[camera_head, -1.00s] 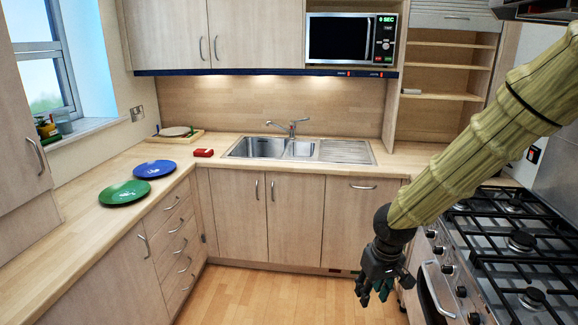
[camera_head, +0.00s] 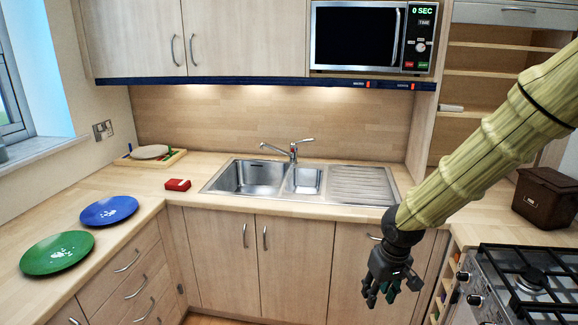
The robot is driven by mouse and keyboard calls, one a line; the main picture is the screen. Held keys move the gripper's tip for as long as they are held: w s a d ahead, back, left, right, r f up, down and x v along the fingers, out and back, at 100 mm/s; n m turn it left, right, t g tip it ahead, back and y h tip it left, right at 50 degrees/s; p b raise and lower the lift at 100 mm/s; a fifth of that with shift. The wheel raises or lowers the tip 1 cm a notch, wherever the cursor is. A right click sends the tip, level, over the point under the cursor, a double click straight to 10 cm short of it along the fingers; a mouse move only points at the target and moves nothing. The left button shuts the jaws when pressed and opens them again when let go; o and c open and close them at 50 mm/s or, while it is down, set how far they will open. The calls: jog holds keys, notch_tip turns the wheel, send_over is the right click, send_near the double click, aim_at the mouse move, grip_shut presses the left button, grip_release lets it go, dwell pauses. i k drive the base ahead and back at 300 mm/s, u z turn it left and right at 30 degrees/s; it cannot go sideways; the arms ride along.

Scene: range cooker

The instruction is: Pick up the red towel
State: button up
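A small red block-like item (camera_head: 177,184), the only red thing on the worktop and possibly the folded red towel, lies on the counter left of the sink. It has a pale mark on its front. My gripper (camera_head: 391,292) hangs at the end of my arm at the right, pointing down in front of the lower cupboard doors. Its fingers are spread apart with nothing between them. It is well to the right of the red item and apart from it.
A sink (camera_head: 252,177) with a tap (camera_head: 293,148) lies right of the red item. A blue plate (camera_head: 109,210) and a green plate (camera_head: 57,252) lie on the left counter. A tray (camera_head: 176,157) stands behind. The gas hob (camera_head: 530,280) and a brown box (camera_head: 546,197) are at right.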

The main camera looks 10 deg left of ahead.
aim_at(182, 185)
jog(key=i, duration=1.9)
jog(key=z, duration=0.7)
jog(key=i, duration=0.9)
jog(key=u, duration=2.9)
jog(key=i, duration=1)
jog(key=z, duration=0.05)
